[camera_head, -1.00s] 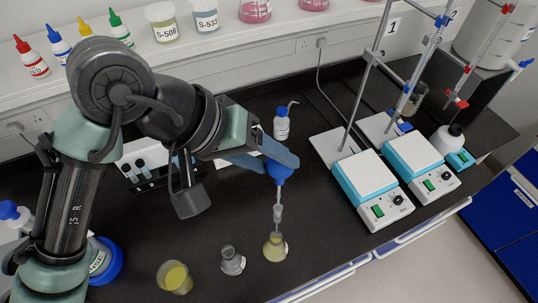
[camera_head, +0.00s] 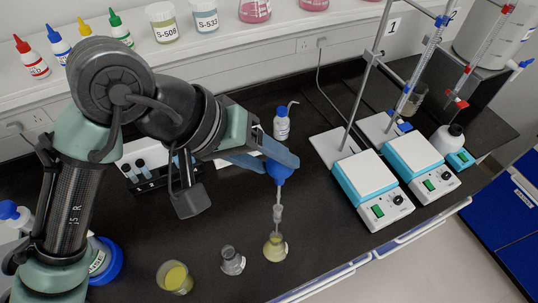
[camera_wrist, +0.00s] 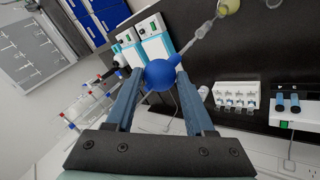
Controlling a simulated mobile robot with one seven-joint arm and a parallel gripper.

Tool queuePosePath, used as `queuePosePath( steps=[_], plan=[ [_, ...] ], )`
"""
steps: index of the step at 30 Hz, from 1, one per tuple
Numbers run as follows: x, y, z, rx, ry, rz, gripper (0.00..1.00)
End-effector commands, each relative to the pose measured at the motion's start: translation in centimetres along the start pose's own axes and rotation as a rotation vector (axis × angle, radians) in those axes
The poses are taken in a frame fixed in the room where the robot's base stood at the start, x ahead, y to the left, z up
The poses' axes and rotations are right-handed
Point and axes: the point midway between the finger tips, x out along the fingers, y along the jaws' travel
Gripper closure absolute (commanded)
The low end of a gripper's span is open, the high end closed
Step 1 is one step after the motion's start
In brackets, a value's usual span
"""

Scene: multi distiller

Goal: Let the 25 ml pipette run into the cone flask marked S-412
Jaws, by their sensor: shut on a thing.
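The pipette (camera_head: 278,213) hangs about upright below its blue bulb (camera_head: 281,171). My gripper (camera_head: 283,163) is shut on this bulb. In the wrist view the bulb (camera_wrist: 160,76) sits between both fingers, and the pipette runs up to the right. The pipette's lower end is inside the neck of a cone flask (camera_head: 275,249) with yellowish liquid in it. A label shows on this flask, but I cannot read it, so I cannot confirm S-412. A second, clear cone flask (camera_head: 232,262) stands just left of it, apart from the pipette.
A beaker of yellow liquid (camera_head: 175,278) stands left of the flasks. A small wash bottle (camera_head: 282,124) stands behind. Two stirrers (camera_head: 368,180) (camera_head: 416,158) with burette stands are to the right. The bench's front edge is close to the flasks.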

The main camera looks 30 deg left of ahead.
Motion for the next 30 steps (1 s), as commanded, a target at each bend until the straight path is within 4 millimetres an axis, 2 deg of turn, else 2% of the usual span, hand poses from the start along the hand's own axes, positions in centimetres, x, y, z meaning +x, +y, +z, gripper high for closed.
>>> queuePosePath(
  steps=[7,24,30],
  plan=[
    [-0.2,0.2,-0.1,0.000,0.000,0.000,0.64],
    [-3.0,2.0,-1.1,0.000,0.000,0.000,0.64],
    [-3.3,2.1,-1.2,0.000,0.001,0.000,0.64]
  ],
)
